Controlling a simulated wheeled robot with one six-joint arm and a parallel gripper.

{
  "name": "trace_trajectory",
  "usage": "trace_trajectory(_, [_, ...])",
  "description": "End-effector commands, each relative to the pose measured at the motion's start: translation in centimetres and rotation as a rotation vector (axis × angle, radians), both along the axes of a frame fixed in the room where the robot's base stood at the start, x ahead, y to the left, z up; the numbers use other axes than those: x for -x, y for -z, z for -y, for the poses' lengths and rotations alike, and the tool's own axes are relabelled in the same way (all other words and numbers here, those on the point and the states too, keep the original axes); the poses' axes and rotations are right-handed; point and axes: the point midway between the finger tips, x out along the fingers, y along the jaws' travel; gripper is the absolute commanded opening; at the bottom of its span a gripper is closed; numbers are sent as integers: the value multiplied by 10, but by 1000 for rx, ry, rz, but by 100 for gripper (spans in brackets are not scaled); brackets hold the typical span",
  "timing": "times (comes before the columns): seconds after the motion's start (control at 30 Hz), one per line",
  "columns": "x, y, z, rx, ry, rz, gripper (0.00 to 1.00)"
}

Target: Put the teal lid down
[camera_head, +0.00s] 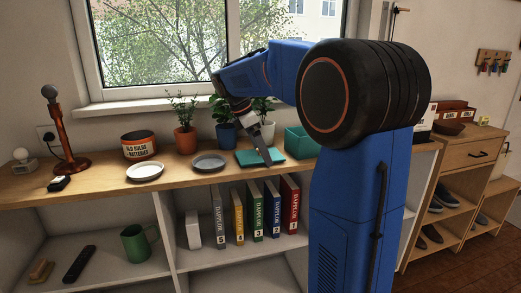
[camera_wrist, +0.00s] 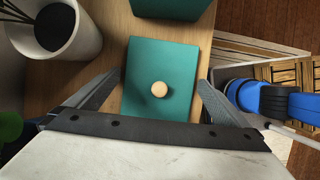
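The teal lid (camera_head: 247,158) is a flat rectangle lying on the wooden shelf top in the head view. In the wrist view the lid (camera_wrist: 172,60) shows a round pale wooden knob (camera_wrist: 159,89) near its middle. The teal box (camera_head: 302,143) stands just right of the lid, and part of it shows at the top of the wrist view (camera_wrist: 172,7). My gripper (camera_head: 267,160) is over the lid, pointing down. In the wrist view its two fingers are spread wide apart, one to each side of the knob, and nothing is held between them.
Potted plants stand behind the lid, including a terracotta pot (camera_head: 186,140) and a blue pot (camera_head: 227,135). A grey plate (camera_head: 208,162), a white plate (camera_head: 145,172) and a labelled tin (camera_head: 139,146) are to the left.

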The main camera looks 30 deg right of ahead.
Motion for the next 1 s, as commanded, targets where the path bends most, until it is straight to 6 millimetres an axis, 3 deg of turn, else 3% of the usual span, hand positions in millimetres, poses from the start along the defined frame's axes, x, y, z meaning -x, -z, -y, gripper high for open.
trace_trajectory(0.27, [-1,-8,-2,0,0,1,100])
trace_trajectory(0.8, [-11,-94,-36,0,-1,3,100])
trace_trajectory(1.0, [-12,-110,-43,0,0,0,100])
